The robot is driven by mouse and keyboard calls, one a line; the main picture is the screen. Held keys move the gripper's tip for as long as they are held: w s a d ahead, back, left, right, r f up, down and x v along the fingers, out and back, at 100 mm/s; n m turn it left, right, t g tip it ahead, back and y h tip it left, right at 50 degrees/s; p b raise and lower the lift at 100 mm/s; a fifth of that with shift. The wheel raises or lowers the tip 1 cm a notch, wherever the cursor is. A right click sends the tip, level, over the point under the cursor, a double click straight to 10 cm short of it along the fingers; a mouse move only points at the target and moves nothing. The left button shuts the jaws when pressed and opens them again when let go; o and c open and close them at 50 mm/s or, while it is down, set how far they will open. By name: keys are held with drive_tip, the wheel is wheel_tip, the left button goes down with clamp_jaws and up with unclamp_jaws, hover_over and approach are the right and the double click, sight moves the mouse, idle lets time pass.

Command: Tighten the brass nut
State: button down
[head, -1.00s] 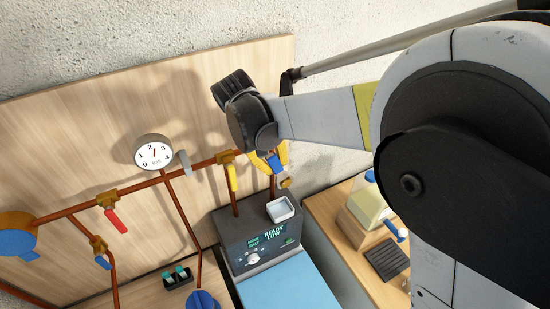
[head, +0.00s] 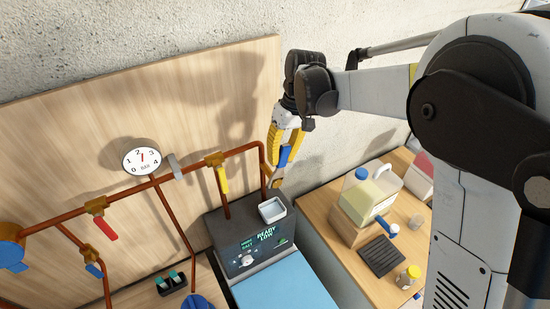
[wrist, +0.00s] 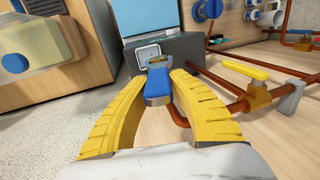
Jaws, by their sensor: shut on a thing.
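My gripper (head: 286,146) is shut on the blue handle of a wrench (head: 284,156), right of the copper pipe's upper right bend. In the wrist view, my gripper's yellow fingers (wrist: 160,84) close on the wrench's blue handle (wrist: 157,93). The wrench's metal ring head points away from my gripper, toward the dark box with the display. In the head view the head hangs down beside the pipe's vertical run. I cannot make out the brass nut for certain, nor whether the ring is around anything.
Copper pipes run along the wooden board, with a gauge (head: 142,161), a yellow-handled valve (head: 222,178) and a red-handled valve (head: 105,228). The dark display box (head: 250,240) carries a white tray (head: 272,210).

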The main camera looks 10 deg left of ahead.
drive_tip(key=w+d+r+g+y+p, duration=0.2)
drive_tip(key=w+d+r+y, duration=0.1)
drive_tip(key=d+r, duration=0.1)
drive_tip(key=shift+w+d, duration=0.2)
drive_tip(key=shift+d, duration=0.05)
idle(1.0)
idle(0.3)
